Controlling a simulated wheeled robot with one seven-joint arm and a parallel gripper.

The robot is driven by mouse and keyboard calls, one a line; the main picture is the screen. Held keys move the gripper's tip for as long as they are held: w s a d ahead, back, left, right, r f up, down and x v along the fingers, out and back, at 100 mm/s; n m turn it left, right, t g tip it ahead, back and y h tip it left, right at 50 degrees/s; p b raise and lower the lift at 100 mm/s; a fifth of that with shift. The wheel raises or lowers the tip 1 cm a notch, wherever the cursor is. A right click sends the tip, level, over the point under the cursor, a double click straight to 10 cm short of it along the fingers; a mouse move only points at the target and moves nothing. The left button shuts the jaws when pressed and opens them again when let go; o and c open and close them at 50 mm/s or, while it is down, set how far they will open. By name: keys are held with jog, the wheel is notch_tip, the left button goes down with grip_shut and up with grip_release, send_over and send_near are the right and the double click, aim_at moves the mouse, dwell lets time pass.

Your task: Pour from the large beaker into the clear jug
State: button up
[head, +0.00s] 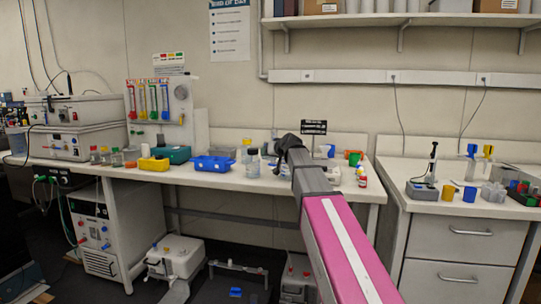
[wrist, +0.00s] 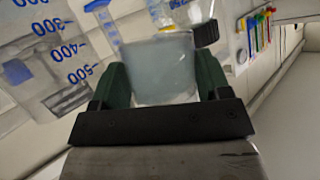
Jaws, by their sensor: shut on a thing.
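My gripper (wrist: 160,78) has its two green fingers shut on a clear beaker (wrist: 158,62) with pale grey-blue contents, in the middle of the wrist view. I cannot tell how full it is. A large clear vessel with blue graduation marks (wrist: 45,62), likely the clear jug, is to the left of the beaker in the wrist view, apart from the fingers. In the head view, my gripper (head: 284,152) is over the bench and mostly hidden by my arm. A clear vessel (head: 253,165) stands just left of it; I cannot tell which one.
On the white bench (head: 215,174), a blue tray (head: 213,164), a teal box (head: 172,153) and a yellow box (head: 153,164) stand to the left. Small bottles (head: 361,177) stand to the right of my arm. A shelf (head: 400,19) runs along the wall above.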

jog(key=shift+w+d+r+m+y, duration=0.1)
jog(key=shift+d+r+m+y, duration=0.15)
jog(key=shift+r, duration=0.5)
jog(key=shift+w+d+r+m+y, duration=0.15)
jog(key=shift+d+r+m, duration=0.15)
jog(key=shift+r, duration=0.4)
jog(key=shift+d+r+m+y, duration=0.35)
jog(key=shift+r+y, duration=0.15)
jog(key=shift+r, duration=0.05)
jog(key=shift+d+r+m+y, duration=0.1)
jog(key=shift+r+m+y, duration=0.1)
jog(key=shift+m+y, duration=0.9)
jog(key=shift+m, duration=0.4)
jog(key=shift+r+m+t+y, duration=0.15)
jog(key=shift+m+t+y, duration=0.35)
jog(key=shift+m, duration=0.4)
